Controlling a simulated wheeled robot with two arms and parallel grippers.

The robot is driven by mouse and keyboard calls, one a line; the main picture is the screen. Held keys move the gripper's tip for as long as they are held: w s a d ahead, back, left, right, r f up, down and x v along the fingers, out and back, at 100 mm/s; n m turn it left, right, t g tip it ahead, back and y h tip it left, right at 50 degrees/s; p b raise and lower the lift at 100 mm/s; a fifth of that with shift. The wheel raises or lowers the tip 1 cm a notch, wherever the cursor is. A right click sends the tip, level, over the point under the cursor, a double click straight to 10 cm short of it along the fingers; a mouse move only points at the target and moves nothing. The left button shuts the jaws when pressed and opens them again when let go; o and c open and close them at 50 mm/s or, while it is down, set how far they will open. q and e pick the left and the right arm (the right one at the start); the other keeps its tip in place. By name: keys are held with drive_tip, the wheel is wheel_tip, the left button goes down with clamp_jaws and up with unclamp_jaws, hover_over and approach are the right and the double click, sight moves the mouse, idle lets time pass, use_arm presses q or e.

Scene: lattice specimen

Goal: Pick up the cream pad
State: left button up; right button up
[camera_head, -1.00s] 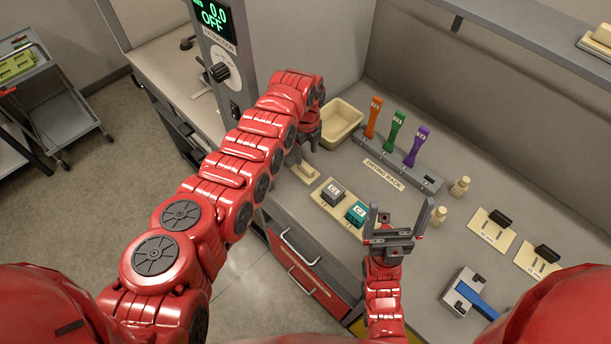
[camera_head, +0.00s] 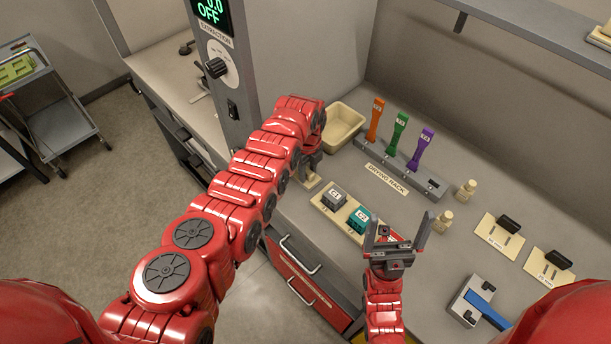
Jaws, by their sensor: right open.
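A small cream piece (camera_head: 309,181), which looks like the cream pad, lies on the counter just left of the cream board with the blocks. My left gripper (camera_head: 309,166) is directly above it, pointing down. The left arm hides most of the fingers, so I cannot tell whether they touch or hold the piece.
A cream board (camera_head: 326,209) carries a grey block C1 (camera_head: 334,196) and a teal block C2 (camera_head: 359,218). Behind are a cream bin (camera_head: 342,127) and a drying rack (camera_head: 405,169) with orange, green and purple tools. Small bottles (camera_head: 443,221) and slotted plates (camera_head: 499,237) stand at right.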

use_arm(q)
clamp_jaws()
